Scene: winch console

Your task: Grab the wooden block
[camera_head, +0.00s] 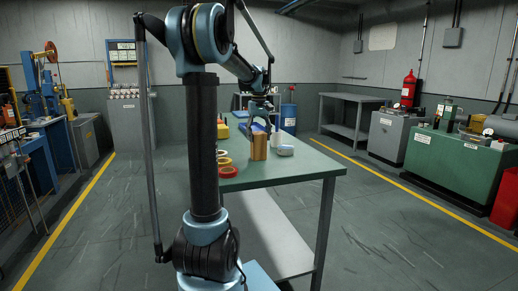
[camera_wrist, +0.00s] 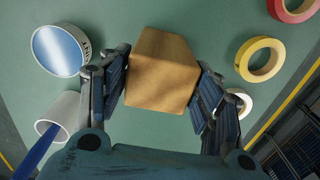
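The wooden block (camera_head: 259,148) is a plain brown block standing on the green-topped workbench (camera_head: 297,166). In the wrist view the block (camera_wrist: 161,75) sits between the two fingers of my gripper (camera_wrist: 164,62), one finger close along each side. In the head view my gripper (camera_head: 261,118) points down over the block's top, with the fingertips at about its upper part. The fingers are spread about as wide as the block. Whether the pads touch its sides is hard to tell. The block's lower part is hidden in the wrist view.
The bench's near end is clear.

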